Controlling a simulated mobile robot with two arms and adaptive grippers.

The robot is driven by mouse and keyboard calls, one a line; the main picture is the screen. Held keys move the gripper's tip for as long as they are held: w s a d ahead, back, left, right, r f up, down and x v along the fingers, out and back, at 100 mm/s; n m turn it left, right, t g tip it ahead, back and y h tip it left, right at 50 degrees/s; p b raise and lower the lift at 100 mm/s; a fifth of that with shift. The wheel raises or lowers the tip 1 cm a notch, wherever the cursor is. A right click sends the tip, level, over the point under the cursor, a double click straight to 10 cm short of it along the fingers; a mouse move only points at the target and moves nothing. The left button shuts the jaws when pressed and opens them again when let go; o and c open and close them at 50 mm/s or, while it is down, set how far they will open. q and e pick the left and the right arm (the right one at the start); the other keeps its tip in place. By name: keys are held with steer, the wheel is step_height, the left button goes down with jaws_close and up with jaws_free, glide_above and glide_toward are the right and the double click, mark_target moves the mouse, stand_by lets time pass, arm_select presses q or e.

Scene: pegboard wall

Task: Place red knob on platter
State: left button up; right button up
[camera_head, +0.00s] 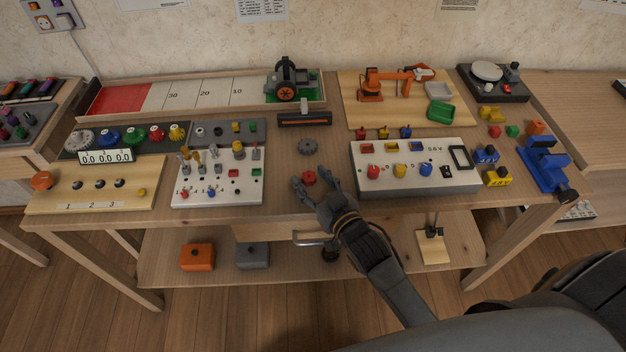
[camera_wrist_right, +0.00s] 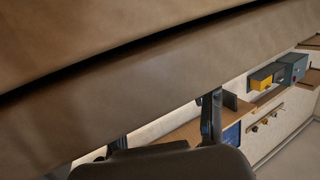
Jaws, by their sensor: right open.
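A small red knob (camera_head: 309,178) lies on the bare wooden tabletop near the table's front edge. My right gripper (camera_head: 315,184) is open, with its fingers at the front of the red knob and reaching to either side of it. I cannot tell whether a finger touches it. In the right wrist view the open gripper (camera_wrist_right: 165,130) shows apart fingers and a close brown surface, with no knob visible. A pale round disc, likely the platter (camera_head: 487,71), sits on a black turntable-like device at the back right. My left gripper is not in view.
A dark gear (camera_head: 307,146) lies just behind the knob. A white panel with plugs (camera_head: 217,188) stands to the left, a white box with coloured buttons (camera_head: 430,182) to the right.

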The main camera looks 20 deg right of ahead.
steer(key=shift+r, duration=0.2)
steer(key=v, duration=1.1)
steer(key=shift+s, duration=0.3)
steer(key=shift+o, duration=0.7)
steer(key=shift+r, duration=0.1)
steer(key=w+a+r+n+t+y+p, duration=0.1)
steer(key=w+a+r+n+y, duration=0.1)
steer(key=a+r+n+y, duration=0.55)
steer(key=w+a+r+n+t+y+p, duration=0.1)
steer(key=w+a+r+n+y, duration=0.2)
steer(key=a+r+y, duration=0.5)
steer(key=s+a+r+n+g+y, duration=0.35)
steer(key=a+r+n+g, duration=0.25)
steer(key=n+g, duration=0.45)
steer(key=n+g+h+p, duration=0.6)
steer(key=n+g+h, duration=0.3)
steer(key=h, duration=1.3)
glide_above(310, 176)
steer(key=shift+n+t, duration=0.5)
steer(key=shift+t, duration=0.25)
step_height(310, 176, down, 17)
steer(key=shift+d+r, duration=0.1)
steer(key=shift+d, duration=0.05)
steer(key=shift+f, duration=0.6)
steer(key=f, duration=0.3)
steer(key=f+p, duration=0.1)
steer(key=shift+a+f, duration=0.15)
steer(key=shift+a, duration=0.15)
